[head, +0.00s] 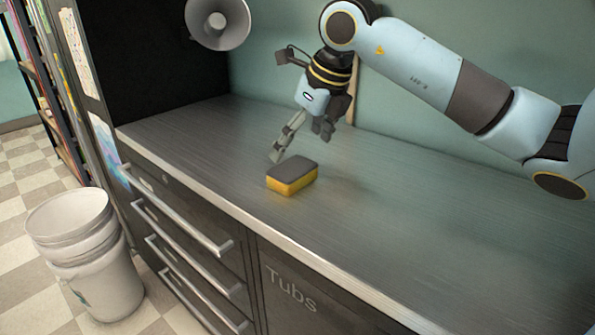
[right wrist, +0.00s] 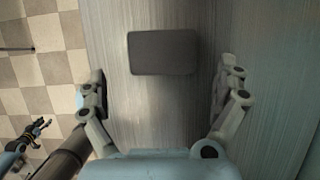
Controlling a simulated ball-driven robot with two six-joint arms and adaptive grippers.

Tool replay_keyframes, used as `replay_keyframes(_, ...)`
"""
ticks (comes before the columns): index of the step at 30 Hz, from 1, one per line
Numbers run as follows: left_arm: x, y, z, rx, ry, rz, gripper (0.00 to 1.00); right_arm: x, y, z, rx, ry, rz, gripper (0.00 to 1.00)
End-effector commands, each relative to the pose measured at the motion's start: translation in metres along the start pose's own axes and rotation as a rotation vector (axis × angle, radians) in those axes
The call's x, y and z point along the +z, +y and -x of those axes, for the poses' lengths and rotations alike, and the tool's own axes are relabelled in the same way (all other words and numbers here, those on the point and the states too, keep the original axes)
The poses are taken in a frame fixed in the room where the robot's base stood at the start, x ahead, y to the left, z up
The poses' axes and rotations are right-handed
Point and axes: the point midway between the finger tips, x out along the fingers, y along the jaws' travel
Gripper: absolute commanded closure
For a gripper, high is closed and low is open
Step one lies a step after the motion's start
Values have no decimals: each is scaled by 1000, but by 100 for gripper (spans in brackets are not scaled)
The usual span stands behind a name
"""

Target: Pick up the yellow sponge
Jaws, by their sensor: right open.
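The yellow sponge (head: 291,183) has a dark grey top face and lies flat on the metal counter, near its front edge. In the right wrist view the sponge (right wrist: 162,52) shows only its grey top, ahead of and between the fingers. My right gripper (head: 300,143) is above the counter, just behind the sponge, with its fingers pointing down. In the right wrist view the right gripper (right wrist: 162,88) is open and empty, with one finger to each side. It does not touch the sponge. My left gripper is not clearly in the head view.
The metal counter (head: 400,230) is clear to the right of the sponge. Drawers with bar handles (head: 185,225) are below its front edge. Stacked white buckets (head: 90,255) stand on the checkered floor at left. A grey round lamp-like thing (head: 217,20) is at the back left.

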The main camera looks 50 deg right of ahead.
Motion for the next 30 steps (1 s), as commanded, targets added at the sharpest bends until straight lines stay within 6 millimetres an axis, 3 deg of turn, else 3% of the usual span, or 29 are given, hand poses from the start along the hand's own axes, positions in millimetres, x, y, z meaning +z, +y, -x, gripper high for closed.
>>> replay_keyframes(6,0,-15,1,-17,-1,-7,60,0,0,-22,1,1,0,0)
replay_keyframes(15,-1,5,7,7,0,3,60,-4,-2,-64,3,1,-2,0)
replay_keyframes(25,0,1,7,1,0,1,60,-4,-2,-73,0,-1,2,0)
replay_keyframes(30,0,-2,7,-1,0,-1,60,-4,-2,-73,0,0,2,22)
